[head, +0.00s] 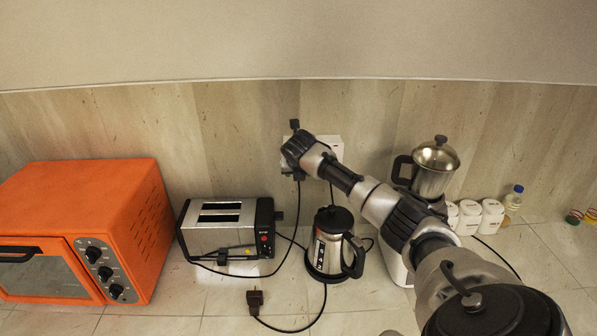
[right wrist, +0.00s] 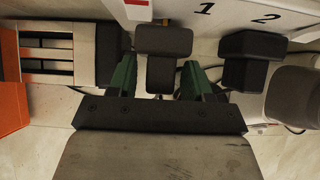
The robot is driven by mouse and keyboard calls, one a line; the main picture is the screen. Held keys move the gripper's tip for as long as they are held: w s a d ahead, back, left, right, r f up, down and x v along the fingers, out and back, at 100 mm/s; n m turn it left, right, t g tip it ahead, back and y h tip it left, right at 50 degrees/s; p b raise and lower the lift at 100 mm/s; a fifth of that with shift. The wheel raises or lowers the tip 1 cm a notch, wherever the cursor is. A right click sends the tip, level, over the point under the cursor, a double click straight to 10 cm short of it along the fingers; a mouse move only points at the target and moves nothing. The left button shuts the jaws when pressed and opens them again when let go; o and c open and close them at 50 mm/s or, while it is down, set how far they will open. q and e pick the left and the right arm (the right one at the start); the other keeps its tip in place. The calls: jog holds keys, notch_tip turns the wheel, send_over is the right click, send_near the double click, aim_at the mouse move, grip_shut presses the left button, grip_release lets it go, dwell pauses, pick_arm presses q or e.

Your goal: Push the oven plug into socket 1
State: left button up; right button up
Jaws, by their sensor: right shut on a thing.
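My right gripper (right wrist: 158,82) has its green fingertips on both sides of a dark plug, which I take as the oven plug (right wrist: 163,42). It is held at the white socket box (right wrist: 285,18), left of the printed 1. I cannot tell how far the plug is in. In the head view my right arm covers much of the socket box (head: 335,148) on the wall. A black cable hangs below the gripper and runs left past the toaster. The orange oven (head: 90,225) stands at the far left. My left gripper is not in view.
A second dark plug (right wrist: 248,62) is at the box near the 2. The toaster (head: 228,235) and kettle (head: 328,245) stand below. Another plug (head: 255,298) lies on the counter with its cable. A steel pot (head: 433,170) and white jars (head: 480,215) stand right.

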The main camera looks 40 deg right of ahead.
jog(key=shift+w+d, duration=0.25)
jog(key=o, duration=1)
jog(key=shift+s+a+r, duration=0.25)
jog(key=shift+r, duration=0.15)
jog(key=b+v, duration=0.3)
jog(key=v, duration=0.6)
jog(key=shift+s+a+r, duration=0.2)
jog(key=shift+s+r, duration=0.05)
jog(key=shift+r, duration=0.05)
